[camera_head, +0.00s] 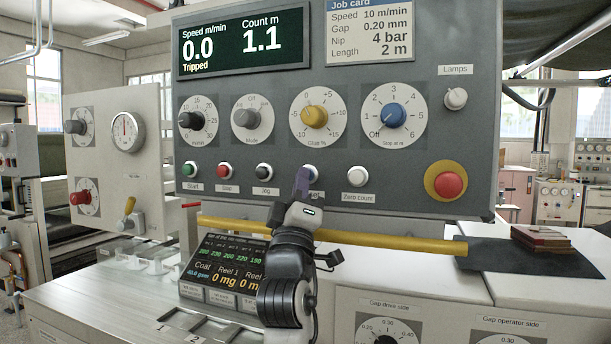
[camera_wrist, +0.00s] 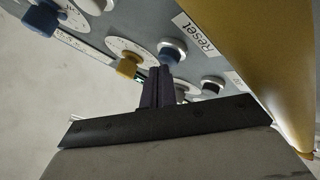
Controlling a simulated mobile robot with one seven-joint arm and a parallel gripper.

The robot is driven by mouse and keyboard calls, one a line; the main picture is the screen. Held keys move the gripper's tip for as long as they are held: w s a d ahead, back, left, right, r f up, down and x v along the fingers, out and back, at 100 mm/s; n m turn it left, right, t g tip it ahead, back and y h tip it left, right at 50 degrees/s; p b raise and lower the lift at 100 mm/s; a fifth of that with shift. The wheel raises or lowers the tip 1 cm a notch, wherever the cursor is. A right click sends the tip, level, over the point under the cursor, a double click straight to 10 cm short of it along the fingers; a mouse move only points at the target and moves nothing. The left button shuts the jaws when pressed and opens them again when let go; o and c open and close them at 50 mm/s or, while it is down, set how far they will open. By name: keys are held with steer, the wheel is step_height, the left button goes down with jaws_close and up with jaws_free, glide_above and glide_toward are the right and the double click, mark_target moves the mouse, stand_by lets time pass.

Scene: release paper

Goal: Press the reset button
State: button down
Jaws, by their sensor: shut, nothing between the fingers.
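The reset button (camera_head: 311,172) is a blue cap in a pale ring, in the row of buttons on the grey panel. In the head view my gripper (camera_head: 303,172) stands in front of it, hiding part of the button and its label. In the wrist view the blue button (camera_wrist: 169,56) sits beside the "Reset" label (camera_wrist: 196,34). My dark fingers (camera_wrist: 157,71) are shut and empty, with their tips close to the button. I cannot tell whether they touch it. The display (camera_head: 242,42) reads speed 0.0, "Tripped", count 1.1.
A black Jog button (camera_head: 264,172) and white Zero count button (camera_head: 357,176) flank it. A red knob (camera_head: 448,186) on yellow is at right. Dials, including a yellow one (camera_head: 314,116), sit above. A yellow bar (camera_head: 390,240) runs below the panel, near my arm.

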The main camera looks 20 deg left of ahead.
steer(key=shift+w, duration=0.4)
stand_by(0.3)
steer(key=shift+s+f, duration=0.1)
steer(key=shift+s, duration=0.75)
steer(key=shift+s+a, duration=0.1)
steer(key=shift+s, duration=2.45)
